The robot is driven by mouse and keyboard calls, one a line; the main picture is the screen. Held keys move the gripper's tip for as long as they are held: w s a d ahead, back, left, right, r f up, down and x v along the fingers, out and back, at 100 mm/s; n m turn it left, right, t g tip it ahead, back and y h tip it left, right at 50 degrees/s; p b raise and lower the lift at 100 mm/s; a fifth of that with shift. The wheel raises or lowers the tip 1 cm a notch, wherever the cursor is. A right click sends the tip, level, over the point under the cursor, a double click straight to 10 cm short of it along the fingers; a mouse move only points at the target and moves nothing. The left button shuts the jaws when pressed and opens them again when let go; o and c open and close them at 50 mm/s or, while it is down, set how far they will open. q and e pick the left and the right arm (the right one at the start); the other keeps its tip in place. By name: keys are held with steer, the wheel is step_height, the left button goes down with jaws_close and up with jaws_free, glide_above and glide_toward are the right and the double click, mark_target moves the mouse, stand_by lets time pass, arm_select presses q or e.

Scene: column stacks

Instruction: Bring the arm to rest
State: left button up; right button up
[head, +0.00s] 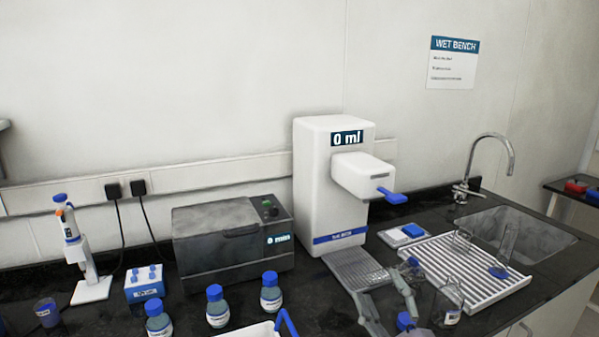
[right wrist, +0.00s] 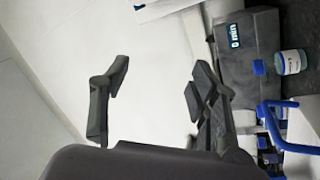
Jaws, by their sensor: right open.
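My right gripper (head: 382,290) shows at the lower middle of the head view, in front of the white dispenser (head: 325,190) and over its grey drip grate (head: 352,262). It is open, and the right wrist view shows the two dark fingers (right wrist: 160,75) apart with nothing between them. My left gripper is in neither view.
A dark water bath (head: 215,240), several blue-capped bottles (head: 217,310) and a blue-handled white basket (head: 250,330) stand left of the gripper.

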steer(key=s+d+f+m+g+h, duration=0.2)
steer(key=d+f+m+h, duration=0.15)
steer(key=f, duration=0.25)
steer(key=s+d+f+m+g+h, duration=0.2)
steer(key=f+m+g, duration=0.1)
steer(key=f+m, duration=0.15)
steer(key=s+f+m+g, duration=0.2)
steer(key=s+f+g, duration=0.4)
steer(key=s+f, duration=0.45)
steer(key=s+f+m+g, duration=0.2)
steer(key=s+f+g, duration=0.5)
steer(key=s, duration=0.6)
step_height(320, 180, down, 27)
steer(key=s, duration=0.2)
steer(key=s+d+f+g, duration=0.1)
steer(key=s+d+f, duration=0.2)
steer(key=s+f, duration=1.2)
steer(key=shift+s+f+n+g, duration=0.3)
steer(key=shift+s+n, duration=0.1)
steer(key=shift+s, duration=0.35)
